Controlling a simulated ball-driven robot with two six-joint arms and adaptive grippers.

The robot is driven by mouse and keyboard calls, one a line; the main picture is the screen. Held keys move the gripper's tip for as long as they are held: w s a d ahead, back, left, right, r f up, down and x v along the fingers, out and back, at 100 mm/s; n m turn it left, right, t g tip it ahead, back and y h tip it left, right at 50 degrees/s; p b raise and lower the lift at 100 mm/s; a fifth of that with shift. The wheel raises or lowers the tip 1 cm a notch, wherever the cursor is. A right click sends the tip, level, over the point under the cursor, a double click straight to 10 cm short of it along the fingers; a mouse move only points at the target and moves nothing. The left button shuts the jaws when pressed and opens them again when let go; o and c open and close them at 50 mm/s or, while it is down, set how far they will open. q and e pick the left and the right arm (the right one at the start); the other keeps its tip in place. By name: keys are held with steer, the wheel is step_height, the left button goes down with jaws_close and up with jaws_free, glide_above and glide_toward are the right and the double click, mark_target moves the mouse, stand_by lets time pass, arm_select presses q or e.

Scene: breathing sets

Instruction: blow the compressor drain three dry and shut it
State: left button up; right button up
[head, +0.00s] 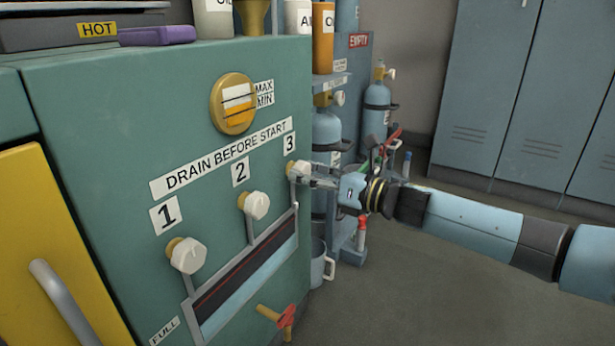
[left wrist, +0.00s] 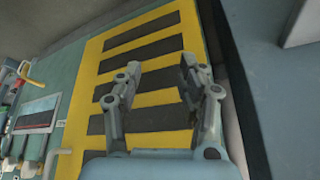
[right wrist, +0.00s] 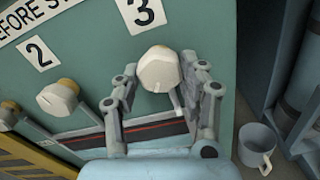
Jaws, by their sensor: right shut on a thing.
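The green compressor panel (head: 140,110) carries white drain knobs under the labels 1, 2 and 3. Drain knob three (head: 297,168) sits at the panel's right edge, and my right gripper (head: 310,178) is shut on it. In the right wrist view the faceted white knob (right wrist: 160,69) shows between the fingertips of my right gripper (right wrist: 158,85). Drain knob two (head: 256,205) and drain knob one (head: 188,255) stand free to the left. My left gripper (left wrist: 160,80) shows in the left wrist view, open and empty in front of a yellow and black striped surface.
A tray trough (head: 250,275) with a dark red-marked strip hangs below the knobs. A red-handled tap (head: 284,317) sticks out lower down. A grey-blue mug (right wrist: 256,145) stands right of the panel. Blue cylinders (head: 376,110) stand behind my right arm. Floor at the right front is clear.

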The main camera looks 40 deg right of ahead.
steer(key=shift+f, duration=0.15)
stand_by(0.3)
steer(key=o, duration=1.2)
steer(key=v, duration=1.2)
steer(key=shift+d, duration=0.1)
